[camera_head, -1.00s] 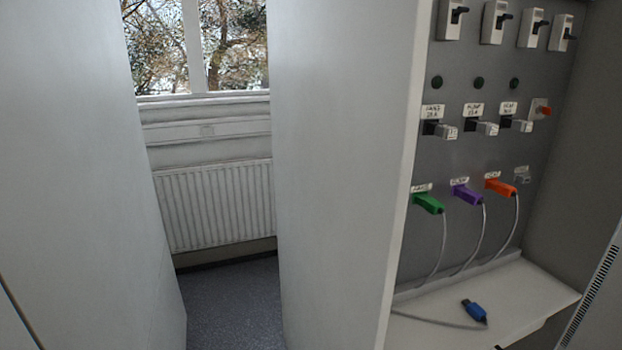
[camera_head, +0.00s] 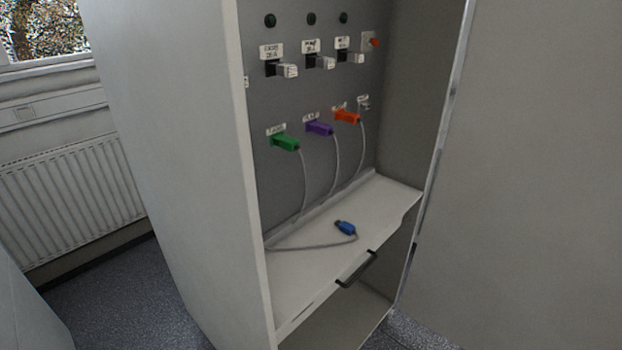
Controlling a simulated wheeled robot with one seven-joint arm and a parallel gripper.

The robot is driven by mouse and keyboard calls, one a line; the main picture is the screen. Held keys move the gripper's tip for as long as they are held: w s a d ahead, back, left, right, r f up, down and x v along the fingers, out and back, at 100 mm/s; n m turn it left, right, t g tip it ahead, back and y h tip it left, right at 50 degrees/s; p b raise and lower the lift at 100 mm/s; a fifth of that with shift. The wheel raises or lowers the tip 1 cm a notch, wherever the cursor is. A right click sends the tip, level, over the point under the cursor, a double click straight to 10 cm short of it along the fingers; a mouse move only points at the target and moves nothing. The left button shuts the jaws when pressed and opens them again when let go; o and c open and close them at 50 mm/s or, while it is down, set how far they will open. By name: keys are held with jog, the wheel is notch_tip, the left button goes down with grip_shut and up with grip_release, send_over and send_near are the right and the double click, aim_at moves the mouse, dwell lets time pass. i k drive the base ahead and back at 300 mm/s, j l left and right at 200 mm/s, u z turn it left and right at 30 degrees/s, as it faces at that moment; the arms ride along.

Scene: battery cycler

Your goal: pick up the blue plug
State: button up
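The blue plug (camera_head: 345,228) lies on its side on the white shelf (camera_head: 300,288) inside the open cabinet. A grey cable (camera_head: 305,246) runs from it along the shelf toward the left wall of the cabinet. Nothing covers the plug. My gripper is not in view.
Green (camera_head: 285,142), purple (camera_head: 319,128) and orange (camera_head: 346,117) plugs sit in the back panel, their cables hanging to the shelf. A black handle (camera_head: 356,269) is at the shelf's front edge. The cabinet's left side wall (camera_head: 190,150) flanks the opening. Grey floor (camera_head: 120,300) shows at lower left.

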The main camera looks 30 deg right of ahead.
aim_at(345, 227)
jog(key=i+l+u, duration=0.2)
jog(key=l, duration=0.3)
jog(key=l+u, duration=0.2)
jog(key=l, duration=0.25)
jog(key=i+l+u, duration=0.2)
jog(key=l, duration=0.35)
jog(key=k, duration=0.1)
